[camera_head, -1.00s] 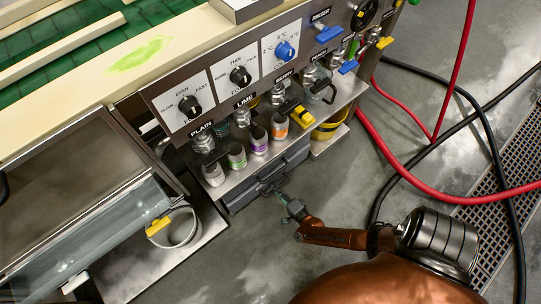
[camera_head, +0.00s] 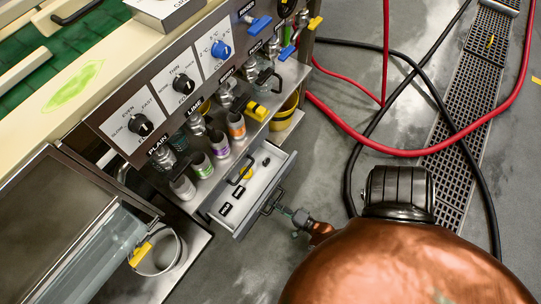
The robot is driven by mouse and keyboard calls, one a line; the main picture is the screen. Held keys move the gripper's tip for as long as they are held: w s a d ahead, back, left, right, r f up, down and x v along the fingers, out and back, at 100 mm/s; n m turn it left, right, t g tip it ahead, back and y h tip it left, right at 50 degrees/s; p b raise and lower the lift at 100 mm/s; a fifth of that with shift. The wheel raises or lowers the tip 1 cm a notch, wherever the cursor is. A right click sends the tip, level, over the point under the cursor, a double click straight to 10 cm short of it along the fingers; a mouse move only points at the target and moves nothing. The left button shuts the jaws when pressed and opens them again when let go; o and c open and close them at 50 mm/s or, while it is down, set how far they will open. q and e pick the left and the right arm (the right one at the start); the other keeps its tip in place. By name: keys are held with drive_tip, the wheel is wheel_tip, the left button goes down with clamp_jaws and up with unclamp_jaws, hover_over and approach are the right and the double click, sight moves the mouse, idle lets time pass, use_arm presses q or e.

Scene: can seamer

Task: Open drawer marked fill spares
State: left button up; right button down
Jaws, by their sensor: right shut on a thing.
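The grey drawer (camera_head: 262,186) under the bottle shelf stands partly pulled out. Its inside shows several small dark items and a yellow piece. My right gripper (camera_head: 283,209) is shut on the drawer's handle (camera_head: 272,201) at the front face. The drawer's marking cannot be read from here. My copper-coloured right arm covers the floor at the lower right. My left gripper is not in view.
Bottles with coloured labels (camera_head: 219,145) stand on the shelf above the drawer. A control panel with knobs (camera_head: 184,82) is behind. A pail (camera_head: 158,254) stands to the left. Red hose (camera_head: 400,152) and black cables cross the floor at right.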

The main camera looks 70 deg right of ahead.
drive_tip(key=c, duration=2.3)
unclamp_jaws()
drive_tip(key=shift+r, duration=0.1)
